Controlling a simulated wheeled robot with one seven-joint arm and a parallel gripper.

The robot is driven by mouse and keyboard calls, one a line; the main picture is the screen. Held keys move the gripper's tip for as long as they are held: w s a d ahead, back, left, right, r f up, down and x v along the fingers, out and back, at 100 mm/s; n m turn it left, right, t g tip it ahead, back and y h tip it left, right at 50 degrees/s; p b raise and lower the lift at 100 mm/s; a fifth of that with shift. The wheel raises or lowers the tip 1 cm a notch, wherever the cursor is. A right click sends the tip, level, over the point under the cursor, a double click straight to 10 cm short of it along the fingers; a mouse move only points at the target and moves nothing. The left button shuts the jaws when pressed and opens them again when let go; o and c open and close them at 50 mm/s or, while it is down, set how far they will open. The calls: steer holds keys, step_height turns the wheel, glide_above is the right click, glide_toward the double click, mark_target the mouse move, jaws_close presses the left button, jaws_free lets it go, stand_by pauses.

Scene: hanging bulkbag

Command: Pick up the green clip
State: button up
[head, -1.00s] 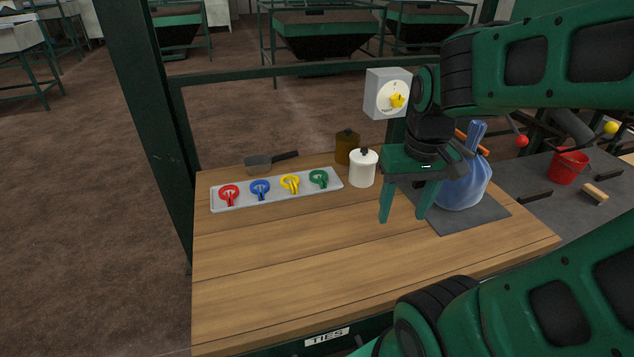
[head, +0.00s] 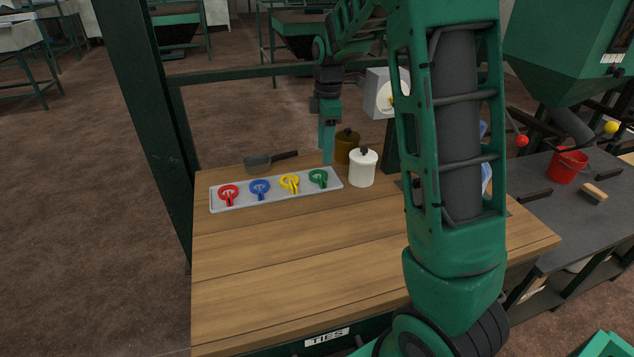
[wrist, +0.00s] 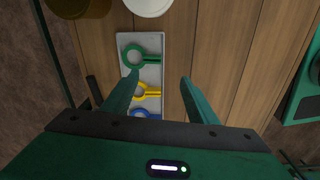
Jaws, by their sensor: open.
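The green clip (head: 318,178) is a ring with a short stem, lying at the right end of a light grey tray (head: 274,195) on the wooden table. In the wrist view the green clip (wrist: 141,57) lies at the tray's top end, ahead of my left fingertip. My gripper (head: 327,160) is above the table, just over and slightly behind the green clip, apart from it. In the wrist view my gripper (wrist: 161,76) has its fingers spread with nothing between them at the tips. Yellow (head: 290,183), blue (head: 260,188) and red (head: 229,194) clips lie in the same tray.
A white jar (head: 362,168) and a brown jar (head: 346,146) stand close right of the tray's end. A dark-handled scoop (head: 259,162) lies behind the tray. A grey dial box (head: 379,94) stands behind the jars. The table's front is clear.

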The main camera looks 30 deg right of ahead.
steer(key=w+d+n, duration=0.1)
glide_above(322, 179)
steer(key=f, duration=0.6)
steer(key=shift+s+d+f, duration=0.1)
steer(key=shift+s+d, duration=0.2)
steer(key=shift+s, duration=0.05)
steer(key=f, duration=0.2)
steer(key=w+f, duration=0.1)
steer(key=f, duration=0.1)
steer(key=shift+a, duration=0.25)
steer(key=shift+f, duration=0.6)
steer(key=c, duration=0.9)
